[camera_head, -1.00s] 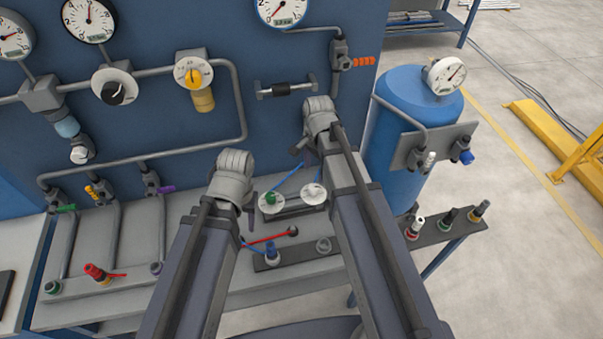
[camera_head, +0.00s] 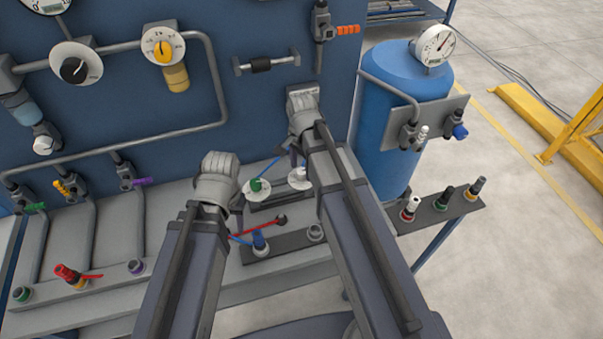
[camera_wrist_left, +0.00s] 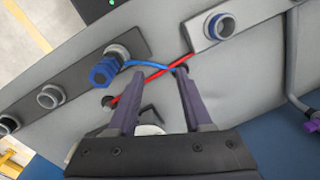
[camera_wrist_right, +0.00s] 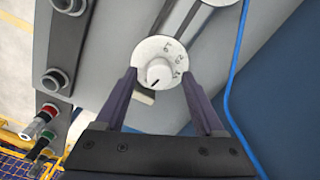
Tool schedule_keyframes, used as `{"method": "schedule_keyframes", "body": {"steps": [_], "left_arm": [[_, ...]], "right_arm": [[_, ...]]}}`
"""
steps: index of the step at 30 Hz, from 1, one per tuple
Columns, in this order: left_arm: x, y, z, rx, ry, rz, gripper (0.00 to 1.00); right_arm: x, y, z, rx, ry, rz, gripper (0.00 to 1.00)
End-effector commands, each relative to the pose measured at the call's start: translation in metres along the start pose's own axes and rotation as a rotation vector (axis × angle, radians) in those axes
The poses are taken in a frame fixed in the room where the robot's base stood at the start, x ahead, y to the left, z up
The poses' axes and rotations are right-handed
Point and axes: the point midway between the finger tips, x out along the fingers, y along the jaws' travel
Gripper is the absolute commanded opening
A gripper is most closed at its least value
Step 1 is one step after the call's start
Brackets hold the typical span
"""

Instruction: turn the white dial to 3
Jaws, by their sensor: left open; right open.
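The white dial (camera_wrist_right: 160,72) is a round white plate with a white knob and dark figures around its edge. In the right wrist view a dark mark on the knob points to the lower left; the figures are too small to read surely. In the head view the white dial (camera_head: 299,179) is partly covered by my right arm. My right gripper (camera_wrist_right: 158,76) is open, its fingers on either side of the dial in the picture; contact cannot be told. My left gripper (camera_wrist_left: 156,74) is open and empty in front of the bench, near a red lever (camera_wrist_left: 150,80).
A green-knobbed dial (camera_head: 256,187) sits just left of the white one. Black-knobbed (camera_head: 76,65) and yellow-knobbed (camera_head: 163,45) dials are on the blue panel. A blue tank (camera_head: 395,130) stands to the right. A blue hose (camera_wrist_right: 233,85) runs beside my right gripper.

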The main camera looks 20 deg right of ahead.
Motion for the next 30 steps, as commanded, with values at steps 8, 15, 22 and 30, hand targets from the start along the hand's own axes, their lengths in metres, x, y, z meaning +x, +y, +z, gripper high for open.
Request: {"method": "schedule_keyframes", "body": {"steps": [8, 15, 22, 30], "left_arm": [[0.0021, 0.0002, -0.0001, 0.0, 0.0, 0.0, 0.5], [0.0021, 0.0002, -0.0001, 0.0, 0.0, 0.0, 0.5], [0.0021, 0.0002, -0.0001, 0.0, 0.0, 0.0, 0.5], [0.0021, 0.0002, -0.0001, 0.0, 0.0, 0.0, 0.5]], "right_arm": [[0.0021, 0.0, 0.0, 0.0, 0.0, 0.0, 0.71], [0.0021, 0.0, 0.0, 0.0, 0.0, 0.0, 0.46], [0.0021, 0.0, 0.0, 0.0, 0.0, 0.0, 0.2], [0.0022, 0.0001, 0.0, 0.0, 0.0, 0.0, 0.0]]}}
